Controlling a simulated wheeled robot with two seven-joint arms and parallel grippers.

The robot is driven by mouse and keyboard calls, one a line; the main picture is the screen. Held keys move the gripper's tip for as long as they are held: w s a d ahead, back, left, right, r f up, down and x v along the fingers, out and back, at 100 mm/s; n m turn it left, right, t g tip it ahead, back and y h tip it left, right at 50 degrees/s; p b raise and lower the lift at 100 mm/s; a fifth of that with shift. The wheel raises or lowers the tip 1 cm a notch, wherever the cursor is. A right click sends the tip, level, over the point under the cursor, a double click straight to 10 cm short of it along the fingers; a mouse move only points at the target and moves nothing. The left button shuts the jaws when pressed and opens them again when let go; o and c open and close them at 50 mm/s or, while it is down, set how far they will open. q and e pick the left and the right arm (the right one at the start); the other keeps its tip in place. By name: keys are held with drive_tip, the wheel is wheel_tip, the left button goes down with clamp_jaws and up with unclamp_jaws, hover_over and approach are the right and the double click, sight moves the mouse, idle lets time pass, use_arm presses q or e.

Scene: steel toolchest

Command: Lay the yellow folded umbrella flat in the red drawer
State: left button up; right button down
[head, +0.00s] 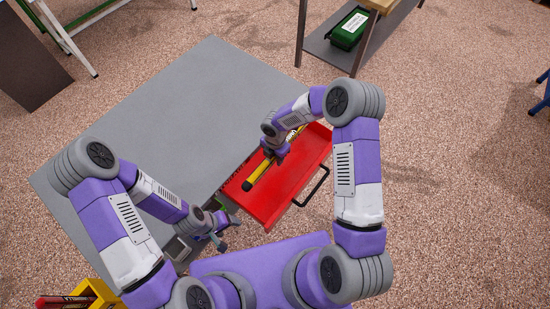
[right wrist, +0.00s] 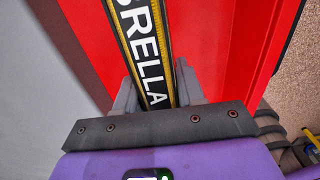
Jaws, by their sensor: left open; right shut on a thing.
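The yellow folded umbrella (head: 257,171), with a black end and a black strip with white letters, lies lengthwise over the open red drawer (head: 287,190). My right gripper (head: 273,157) is shut on it; in the right wrist view the umbrella (right wrist: 148,45) runs between the two fingers over the red drawer (right wrist: 222,45). My right arm hides part of the umbrella and the drawer's far side. I cannot tell whether the umbrella touches the drawer floor. My left gripper (head: 221,238) is open and empty, left of the drawer's near corner.
The grey chest top (head: 160,110) is a wide bare surface left of the drawer. A dark handle (head: 315,187) is on the drawer's right front. A yellow container (head: 100,291) with red items stands at the lower left. A green box (head: 348,30) sits on a shelf at the back.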

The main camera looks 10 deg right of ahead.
drive_tip(key=shift+f+b, duration=2.3)
drive_tip(key=shift+f, duration=0.8)
drive_tip(key=shift+f+b, duration=0.6)
drive_tip(key=shift+f, duration=0.15)
unclamp_jaws()
drive_tip(key=shift+r, duration=0.15)
drive_tip(key=shift+r+p, duration=3.85)
drive_tip(key=shift+r, duration=1.05)
wheel_tip(320, 180, up, 8)
drive_tip(key=f+p, duration=0.1)
drive_tip(key=p, duration=0.1)
hover_over(275, 169)
drive_tip(key=shift+s+r, duration=0.1)
drive_tip(key=shift+r, duration=0.15)
